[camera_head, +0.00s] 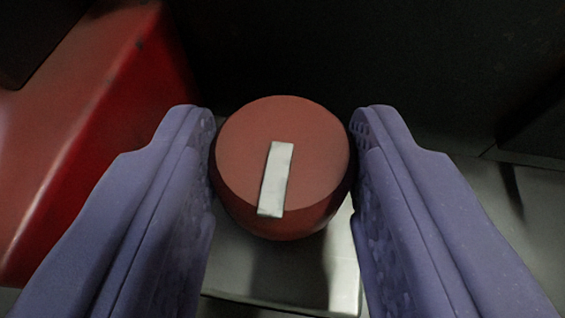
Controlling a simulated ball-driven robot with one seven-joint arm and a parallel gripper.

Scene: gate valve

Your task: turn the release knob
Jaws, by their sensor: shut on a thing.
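The release knob (239,160) is a round, dull red knob with a white bar (275,180) on its face. It is in the middle of the head camera view, and the white bar leans slightly, its top end to the right. My gripper (283,140) has one purple-blue finger on each side of the knob. The fingers are shut on the knob's sides near their tips. The back of the knob and whatever it is mounted on are hidden behind it.
A large glossy red body (75,140) stands close on the left, beside the left finger. A dark panel (420,60) fills the back. A pale grey surface (270,270) lies below the knob, with more grey surface (515,210) at the right.

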